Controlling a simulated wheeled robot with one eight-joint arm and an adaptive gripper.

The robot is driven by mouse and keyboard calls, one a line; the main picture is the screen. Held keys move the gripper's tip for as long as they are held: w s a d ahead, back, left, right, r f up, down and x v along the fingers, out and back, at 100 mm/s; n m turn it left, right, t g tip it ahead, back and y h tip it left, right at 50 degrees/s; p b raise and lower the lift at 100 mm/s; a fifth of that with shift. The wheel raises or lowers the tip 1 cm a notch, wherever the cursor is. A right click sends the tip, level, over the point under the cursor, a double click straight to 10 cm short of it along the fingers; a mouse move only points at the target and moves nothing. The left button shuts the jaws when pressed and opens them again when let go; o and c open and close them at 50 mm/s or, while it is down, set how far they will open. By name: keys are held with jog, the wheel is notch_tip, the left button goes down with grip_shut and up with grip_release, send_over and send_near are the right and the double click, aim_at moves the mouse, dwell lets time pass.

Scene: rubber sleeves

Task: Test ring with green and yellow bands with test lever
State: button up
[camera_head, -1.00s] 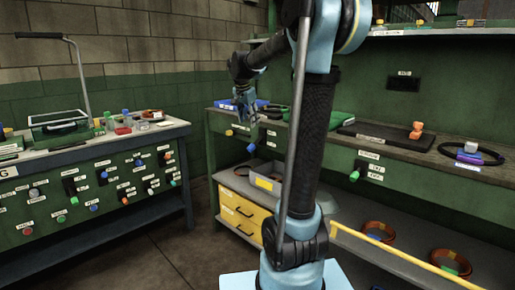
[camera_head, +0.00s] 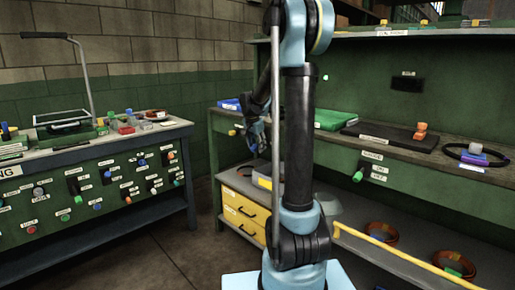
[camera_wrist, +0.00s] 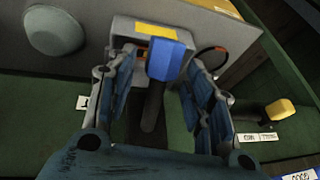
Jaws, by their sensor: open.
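My gripper (camera_wrist: 158,100) is open in the wrist view, its blue-grey fingers on either side of a dark lever with a blue knob (camera_wrist: 166,60). Whether a finger touches the lever is unclear. A lever with a yellow knob (camera_wrist: 280,107) stands to the right, beside a small white label that is hard to read. In the head view my gripper (camera_head: 258,135) is in front of the bench panel, partly hidden by my arm. I cannot make out a ring with green and yellow bands. Orange-brown rings (camera_head: 381,232) lie on the lower shelf; their bands are too small to tell.
A grey bin with a yellow label (camera_wrist: 155,29) is beyond the blue knob; it also shows on the shelf in the head view (camera_head: 265,182). Yellow drawers (camera_head: 240,212) are below. A dark ring (camera_head: 476,154) lies on the bench top. A yellow rail (camera_head: 400,258) edges the shelf.

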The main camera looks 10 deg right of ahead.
jog(key=shift+w+d+f, duration=0.15)
jog(key=shift+w+f, duration=0.05)
jog(key=shift+f, duration=0.3)
grip_shut()
